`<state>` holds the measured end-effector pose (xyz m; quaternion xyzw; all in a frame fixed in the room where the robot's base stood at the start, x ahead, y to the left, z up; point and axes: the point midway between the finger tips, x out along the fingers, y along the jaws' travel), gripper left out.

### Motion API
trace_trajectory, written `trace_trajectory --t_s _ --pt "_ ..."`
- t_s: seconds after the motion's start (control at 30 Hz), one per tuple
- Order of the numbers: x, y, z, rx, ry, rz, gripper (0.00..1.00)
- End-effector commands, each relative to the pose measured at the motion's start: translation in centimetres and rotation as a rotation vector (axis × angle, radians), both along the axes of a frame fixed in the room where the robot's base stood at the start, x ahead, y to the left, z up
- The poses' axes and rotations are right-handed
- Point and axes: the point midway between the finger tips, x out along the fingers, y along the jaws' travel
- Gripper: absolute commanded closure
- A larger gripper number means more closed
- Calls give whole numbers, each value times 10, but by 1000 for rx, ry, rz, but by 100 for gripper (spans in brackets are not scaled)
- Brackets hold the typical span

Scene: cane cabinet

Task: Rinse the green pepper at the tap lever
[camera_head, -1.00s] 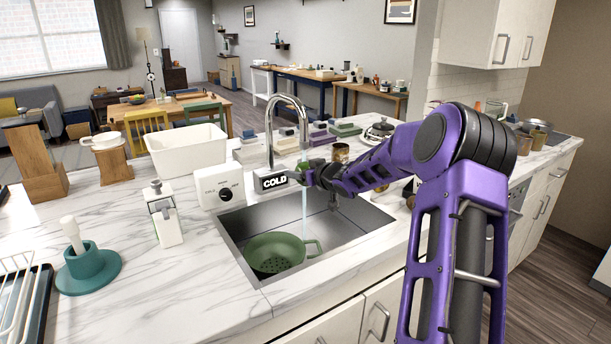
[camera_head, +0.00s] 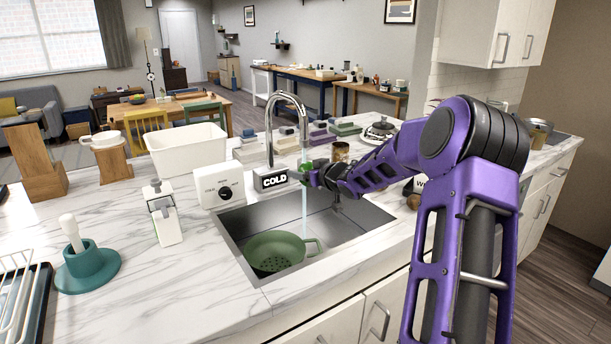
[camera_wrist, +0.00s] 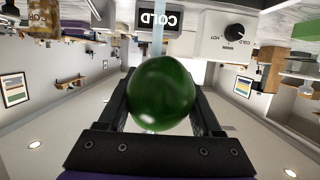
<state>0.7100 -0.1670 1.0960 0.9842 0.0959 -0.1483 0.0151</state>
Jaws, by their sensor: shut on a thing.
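The green pepper (camera_wrist: 161,92) fills the middle of the wrist view, between both fingers of my gripper (camera_wrist: 163,100), which is shut on it. In the head view the pepper (camera_head: 306,172) is a small green shape at the end of my gripper (camera_head: 318,174), above the sink (camera_head: 340,222). The curved metal tap (camera_head: 289,97) stands behind the sink with water (camera_head: 305,212) running down. The stream meets or passes right at the pepper. A sign reading COLD (camera_head: 272,180) is beside the tap base, and it shows upside down in the wrist view (camera_wrist: 160,20).
A white box with a black dial (camera_head: 220,186), a soap dispenser (camera_head: 163,212) and a white tub (camera_head: 186,150) stand left of the sink. A teal holder (camera_head: 88,269) is further left.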

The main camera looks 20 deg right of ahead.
Motion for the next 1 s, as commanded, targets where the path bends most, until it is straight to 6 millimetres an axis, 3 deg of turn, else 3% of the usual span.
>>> trace_trajectory --t_s 0.7,1.0 --pt "-49 32 -1 -1 0 -1 96" --pt "-58 37 0 -1 0 -2 96"
